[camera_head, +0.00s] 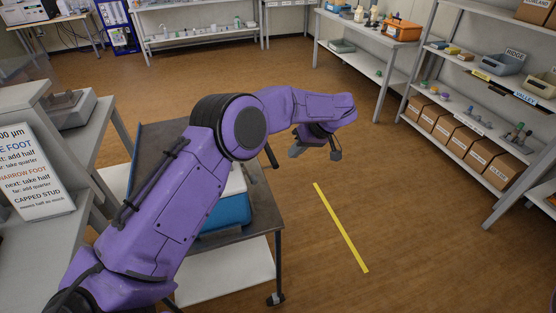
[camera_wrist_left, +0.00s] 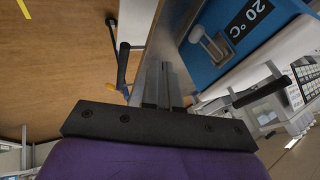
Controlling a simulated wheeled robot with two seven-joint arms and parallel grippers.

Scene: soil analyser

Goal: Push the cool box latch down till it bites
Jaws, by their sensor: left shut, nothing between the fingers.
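The cool box (camera_head: 228,212) is blue with a pale lid and stands on a dark-topped cart, partly hidden behind my left arm. In the left wrist view, the blue cool box wall (camera_wrist_left: 238,58) carries a black 20 °C label. A pale grey latch (camera_wrist_left: 208,44) sits on that wall, beside the label; I cannot tell whether it is engaged. My left gripper (camera_head: 294,151) is beyond the cart's right side, over the floor. Its fingers (camera_wrist_left: 164,72) are shut and empty, beside the latch in the picture and apart from it. My right gripper is not in view.
The cart (camera_head: 157,150) has a handle (camera_wrist_left: 123,65) near my left gripper in the wrist view. Shelves (camera_head: 465,110) with boxes stand at the right. A sign (camera_head: 32,170) stands on the left bench. The floor around the yellow strip (camera_head: 340,228) is clear.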

